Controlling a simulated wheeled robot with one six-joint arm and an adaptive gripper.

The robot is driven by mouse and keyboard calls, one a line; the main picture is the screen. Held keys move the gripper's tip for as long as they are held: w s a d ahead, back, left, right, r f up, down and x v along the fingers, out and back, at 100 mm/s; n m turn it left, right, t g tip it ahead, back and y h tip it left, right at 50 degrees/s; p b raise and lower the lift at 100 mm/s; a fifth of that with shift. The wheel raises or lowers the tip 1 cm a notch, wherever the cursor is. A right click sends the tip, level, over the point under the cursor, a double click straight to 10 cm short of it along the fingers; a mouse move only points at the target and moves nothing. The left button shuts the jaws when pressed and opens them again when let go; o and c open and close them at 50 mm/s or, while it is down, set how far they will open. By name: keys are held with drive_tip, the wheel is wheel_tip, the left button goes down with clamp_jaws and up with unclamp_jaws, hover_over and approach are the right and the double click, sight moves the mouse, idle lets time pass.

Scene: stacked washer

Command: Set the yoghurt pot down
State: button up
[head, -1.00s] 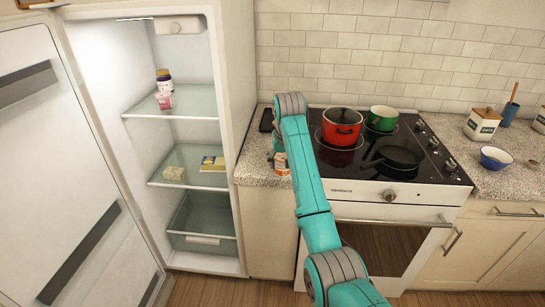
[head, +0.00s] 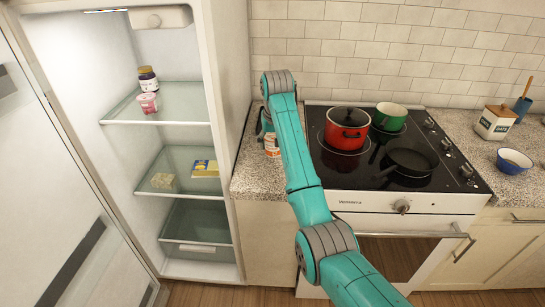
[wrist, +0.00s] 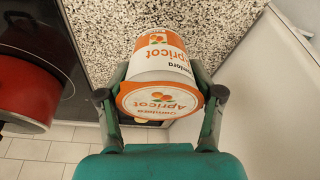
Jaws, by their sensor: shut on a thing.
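The yoghurt pot (wrist: 165,75) is white and orange with "Apricot" on its side and lid. In the wrist view it sits between the fingers of my gripper (wrist: 160,100), which is shut on it. The lid faces the camera and speckled worktop shows beyond the base. In the head view the pot (head: 271,145) shows left of my arm, over the worktop (head: 257,182) between fridge and stove. I cannot tell whether its base touches the worktop. My gripper (head: 266,124) is partly hidden behind my arm there.
The stove (head: 385,180), right of the pot, carries a red pot (head: 347,133), a green pot (head: 391,112) and a black pan (head: 408,160). The open fridge (head: 215,60) stands at left, with a pink pot (head: 148,103) and a jar on its top shelf. The worktop strip is narrow.

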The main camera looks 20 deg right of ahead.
drive_tip(key=shift+f, duration=2.85)
drive_tip(key=shift+f, duration=0.1)
drive_tip(key=o, duration=1.3)
